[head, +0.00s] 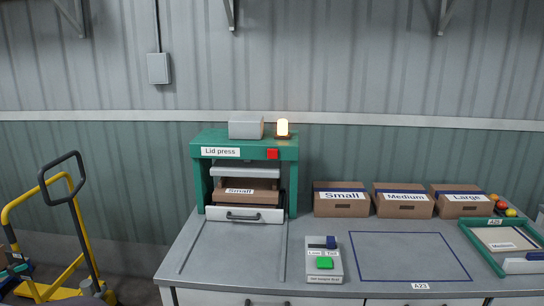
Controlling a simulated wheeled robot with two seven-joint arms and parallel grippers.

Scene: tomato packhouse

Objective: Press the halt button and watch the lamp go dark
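The green lid press (200,178) stands at the back left of the workbench. A red button (272,154) sits on the right of its top front panel, beside the "Lid press" label. The lamp (283,127) on top of the press glows a bright warm white. A box marked Small (240,197) lies inside the press, above a drawer front with a dark handle. A grey control box (324,262) with a green button (324,262) and a dark blue part on top stands on the bench in front. Neither of my grippers shows in the head view.
Cartons marked Small (342,204), Medium (403,205) and Large (460,205) stand in a row at the back. A green-edged tray (487,254) is at the right. The blue-outlined bench area (410,257) is empty. A yellow pallet truck (70,270) stands at left.

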